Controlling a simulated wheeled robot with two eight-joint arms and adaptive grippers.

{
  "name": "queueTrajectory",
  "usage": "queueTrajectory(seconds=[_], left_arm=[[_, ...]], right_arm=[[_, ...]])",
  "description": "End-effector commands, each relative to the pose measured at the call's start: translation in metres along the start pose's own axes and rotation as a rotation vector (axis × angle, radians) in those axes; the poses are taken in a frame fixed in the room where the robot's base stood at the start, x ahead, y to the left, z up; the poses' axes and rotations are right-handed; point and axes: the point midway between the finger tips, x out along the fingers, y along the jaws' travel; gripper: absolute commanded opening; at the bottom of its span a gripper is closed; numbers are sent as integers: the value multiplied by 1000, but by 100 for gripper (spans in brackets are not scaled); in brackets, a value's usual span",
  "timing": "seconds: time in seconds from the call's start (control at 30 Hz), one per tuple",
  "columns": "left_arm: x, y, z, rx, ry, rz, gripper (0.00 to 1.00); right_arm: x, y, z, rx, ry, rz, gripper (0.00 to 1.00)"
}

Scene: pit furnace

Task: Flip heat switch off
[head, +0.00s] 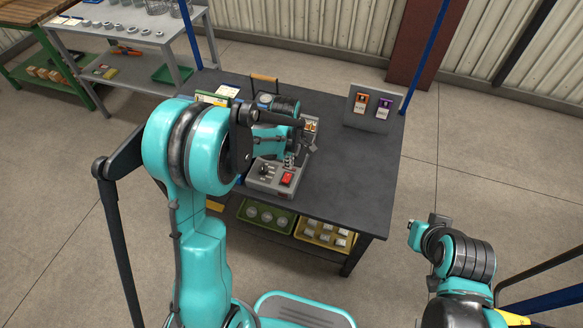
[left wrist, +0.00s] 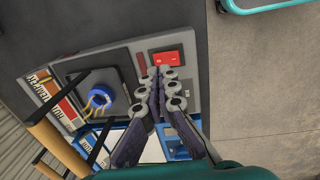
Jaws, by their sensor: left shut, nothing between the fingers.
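A red switch (head: 287,179) sits on the front right part of a grey control box (head: 262,186) on the dark table. It also shows in the left wrist view (left wrist: 168,58), just beyond my fingertips. My left gripper (head: 292,158) is over the box, with its fingers (left wrist: 158,76) shut and empty, pointing toward the red switch. I cannot tell whether the fingertips touch it or which way it is set. My left arm hides part of the table and box. Of my right arm only links show at the lower right; I see no fingers there.
A panel with orange and purple labelled cards (head: 369,109) stands at the back right of the table (head: 345,180). A blue round part (left wrist: 101,102) and labelled strips lie beside the switch. Yellow (head: 322,235) and green bins sit below. The table's right side is clear.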

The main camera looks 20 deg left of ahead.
Motion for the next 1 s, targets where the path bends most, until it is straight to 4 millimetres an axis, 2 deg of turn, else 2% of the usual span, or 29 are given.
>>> queueTrajectory(seconds=[0.03,0.2,0.4,1.0], left_arm=[[-16,3,0,0,0,0,0],[-50,10,0,-1,0,0,0],[-72,15,0,0,0,0,0],[-76,16,0,0,0,0,0]], right_arm=[[-7,0,-4,0,0,0,0],[-17,0,-12,0,0,0,0],[-23,0,-16,0,0,0,0],[-23,0,-16,0,0,0,0]])
